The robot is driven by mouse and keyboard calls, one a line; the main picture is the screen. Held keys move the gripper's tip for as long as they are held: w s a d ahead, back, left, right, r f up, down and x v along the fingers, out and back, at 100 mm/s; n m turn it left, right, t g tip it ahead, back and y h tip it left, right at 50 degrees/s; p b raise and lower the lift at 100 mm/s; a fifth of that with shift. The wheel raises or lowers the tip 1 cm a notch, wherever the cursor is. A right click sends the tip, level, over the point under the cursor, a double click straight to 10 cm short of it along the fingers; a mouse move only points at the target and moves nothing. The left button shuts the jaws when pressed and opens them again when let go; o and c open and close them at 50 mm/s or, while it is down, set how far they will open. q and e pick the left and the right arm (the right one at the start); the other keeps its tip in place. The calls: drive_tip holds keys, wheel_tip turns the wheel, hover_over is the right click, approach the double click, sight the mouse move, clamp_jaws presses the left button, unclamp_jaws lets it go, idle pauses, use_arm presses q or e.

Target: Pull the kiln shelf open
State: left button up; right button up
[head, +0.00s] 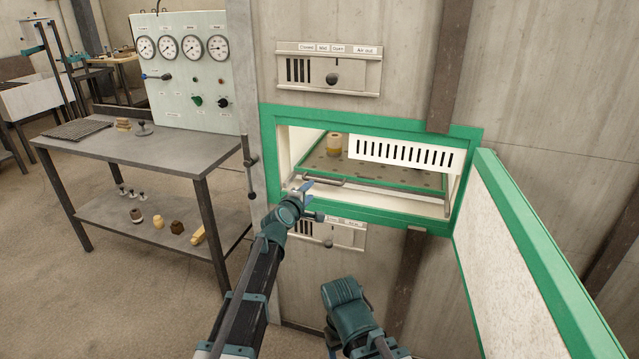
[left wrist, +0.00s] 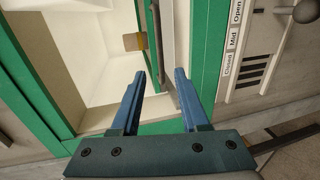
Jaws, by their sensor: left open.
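The kiln (head: 372,217) is a green-framed opening in the wall, with its door (head: 535,245) swung out to the right. Inside lies the kiln shelf (head: 375,173), a speckled plate with green edging and a metal handle (head: 325,182) at its front left. My left gripper (head: 312,198) is open just in front of the opening's lower left, close to the handle. In the left wrist view its two blue fingers (left wrist: 158,75) are apart with nothing between their tips; a grey bar (left wrist: 168,40) lies beyond them. My right gripper's fingers do not show.
A tan cylinder (head: 334,144) stands on the shelf. Slider panels are above (head: 330,69) and below the kiln. A grey metal table (head: 130,150) with a gauge board (head: 186,75) stands left. The open door limits room at right.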

sight(319, 182)
use_arm(q)
drive_tip(key=b+x, duration=0.2)
drive_tip(key=x, duration=0.9)
drive_tip(key=shift+s, duration=0.1)
clamp_jaws()
idle(1.1)
